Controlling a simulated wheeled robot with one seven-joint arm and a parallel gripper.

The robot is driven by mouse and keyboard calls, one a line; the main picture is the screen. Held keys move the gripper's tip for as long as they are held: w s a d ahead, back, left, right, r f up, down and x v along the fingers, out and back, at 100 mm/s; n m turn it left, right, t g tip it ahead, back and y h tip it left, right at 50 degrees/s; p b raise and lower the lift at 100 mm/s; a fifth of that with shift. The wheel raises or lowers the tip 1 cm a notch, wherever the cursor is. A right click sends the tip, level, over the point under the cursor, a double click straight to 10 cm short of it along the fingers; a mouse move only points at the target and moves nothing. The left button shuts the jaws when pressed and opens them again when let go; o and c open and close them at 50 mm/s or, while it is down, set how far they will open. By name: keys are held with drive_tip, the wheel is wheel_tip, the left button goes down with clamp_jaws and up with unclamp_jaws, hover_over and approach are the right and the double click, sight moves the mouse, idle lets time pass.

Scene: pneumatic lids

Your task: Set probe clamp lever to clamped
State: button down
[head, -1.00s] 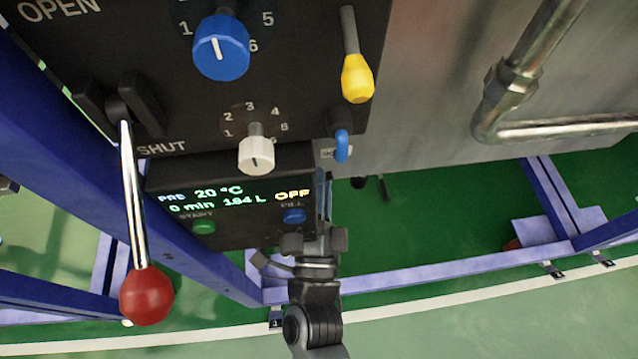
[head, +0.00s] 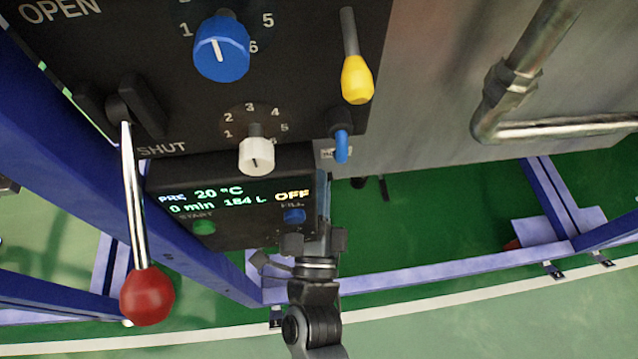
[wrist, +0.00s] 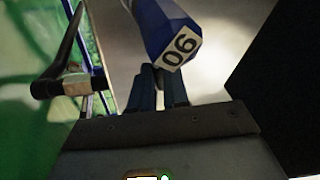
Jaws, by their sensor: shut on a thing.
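My gripper (head: 322,215) points up beside the right edge of the display box. Its fingertips are largely hidden in the head view. In the wrist view, my gripper (wrist: 161,82) has its two narrow fingers close together at the lower end of a blue part tagged 06 (wrist: 160,22). It appears shut on that part, but the contact itself is hard to make out. A black bent handle (wrist: 58,84) with a pale label stands left of the fingers, apart from them. No readable label names the probe clamp lever, so I cannot tell which part it is.
Above are a blue knob (head: 221,48), a white knob (head: 256,155), a yellow-tipped lever (head: 357,78) and a small blue lever (head: 341,145). A red-ball lever (head: 147,295) hangs near SHUT. The display box (head: 255,163) is close left; a metal pipe (head: 575,130) is right.

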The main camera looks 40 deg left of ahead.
drive_tip(key=shift+s+a+f+m+g+h+p, duration=0.1)
drive_tip(key=shift+f+m+h+p, duration=0.4)
drive_tip(key=shift+m, duration=1.3)
drive_tip(key=shift+s+a+f+m+g+h+p, duration=0.1)
drive_tip(key=shift+f+m+h+p, duration=0.4)
drive_tip(key=shift+m, duration=1.3)
drive_tip(key=shift+s+a+f+m+g+h+p, duration=0.15)
drive_tip(key=shift+f+m+h, duration=0.6)
drive_tip(key=shift+m, duration=1.05)
drive_tip(key=shift+d+f, duration=0.1)
drive_tip(key=shift+f, duration=0.05)
drive_tip(key=c, duration=1.1)
unclamp_jaws()
drive_tip(key=v, duration=0.7)
drive_tip(key=shift+s+d+p, duration=0.2)
drive_tip(key=shift+s+p, duration=0.1)
